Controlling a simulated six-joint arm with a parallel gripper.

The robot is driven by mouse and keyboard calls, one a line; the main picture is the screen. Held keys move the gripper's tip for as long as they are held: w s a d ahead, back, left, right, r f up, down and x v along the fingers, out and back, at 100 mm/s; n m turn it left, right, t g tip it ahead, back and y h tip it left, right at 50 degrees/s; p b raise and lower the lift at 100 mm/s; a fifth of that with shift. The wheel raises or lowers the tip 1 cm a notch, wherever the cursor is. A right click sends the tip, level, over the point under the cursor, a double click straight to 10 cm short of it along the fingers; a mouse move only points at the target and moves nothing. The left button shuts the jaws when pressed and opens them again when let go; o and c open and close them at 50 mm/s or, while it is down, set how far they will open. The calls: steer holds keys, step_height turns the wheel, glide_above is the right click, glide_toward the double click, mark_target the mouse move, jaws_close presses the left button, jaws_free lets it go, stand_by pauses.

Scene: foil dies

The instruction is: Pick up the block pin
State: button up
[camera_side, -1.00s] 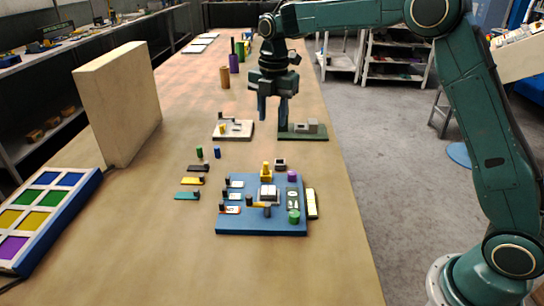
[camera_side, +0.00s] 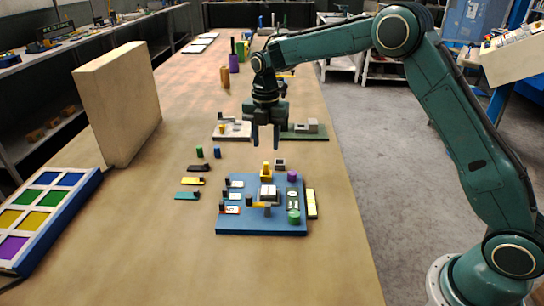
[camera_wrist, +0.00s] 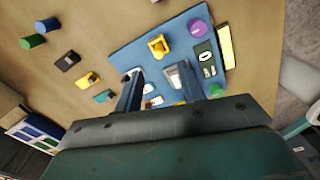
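A blue board (camera_side: 262,226) on the table carries a pale grey block (camera_side: 268,191), a yellow upright piece (camera_side: 266,170), a purple cylinder (camera_side: 292,177), a green cylinder (camera_side: 293,217) and small dark pins on its left side. I cannot tell which piece is the block pin. My gripper (camera_side: 266,149) is open and empty, pointing down above the board's far edge, apart from everything.
Loose green (camera_side: 200,152) and blue (camera_side: 217,152) cylinders and several small coloured pieces lie left of the board. A white fixture (camera_side: 232,131) and green fixture (camera_side: 304,133) stand behind. A tall tan panel (camera_side: 118,103) and colour-squared tray (camera_side: 45,210) are at left. The front table is clear.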

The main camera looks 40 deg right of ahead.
mark_target(266, 163)
steer(key=shift+f, duration=1.65)
steer(key=shift+f, duration=0.1)
steer(key=shift+f, duration=2.5)
steer(key=shift+c, duration=0.2)
steer(key=shift+w, duration=0.1)
jaws_close()
